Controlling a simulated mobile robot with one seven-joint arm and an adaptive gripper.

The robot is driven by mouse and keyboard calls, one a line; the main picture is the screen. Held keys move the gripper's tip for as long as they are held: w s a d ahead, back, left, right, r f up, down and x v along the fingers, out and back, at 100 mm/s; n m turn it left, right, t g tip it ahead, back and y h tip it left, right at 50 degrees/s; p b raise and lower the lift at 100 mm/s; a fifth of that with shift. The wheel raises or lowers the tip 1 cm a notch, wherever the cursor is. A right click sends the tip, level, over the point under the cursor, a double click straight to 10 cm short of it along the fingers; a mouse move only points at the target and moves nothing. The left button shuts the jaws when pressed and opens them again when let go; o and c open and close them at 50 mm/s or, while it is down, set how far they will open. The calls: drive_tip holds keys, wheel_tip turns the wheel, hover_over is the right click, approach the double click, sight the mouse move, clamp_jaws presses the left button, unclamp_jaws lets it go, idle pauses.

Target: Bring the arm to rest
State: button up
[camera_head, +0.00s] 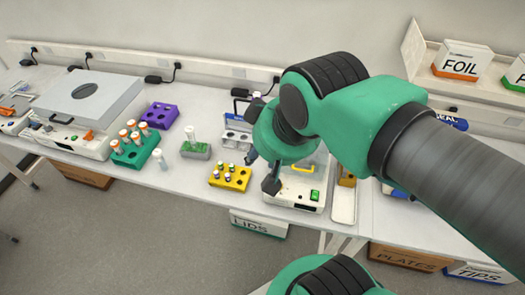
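My arm, green and dark grey, reaches in from the right in the head view and bends over the white bench (345,232). My gripper (260,172) hangs below the green wrist, just right of a yellow rack (230,186) and in front of a white device with a green switch (303,192). Its two dark fingers stand apart, and I see nothing between them. The wrist and upper arm hide part of the device and the bench behind it.
A green rack (128,158) with orange-capped tubes, a purple rack (160,115) and a large white instrument (85,110) stand left. A white tray (344,204) lies right of the device. A FOIL box (458,62) sits on the shelf. Boxes stand under the bench.

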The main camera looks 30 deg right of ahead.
drive_tip(key=shift+f+b, duration=1.5)
idle(0.5)
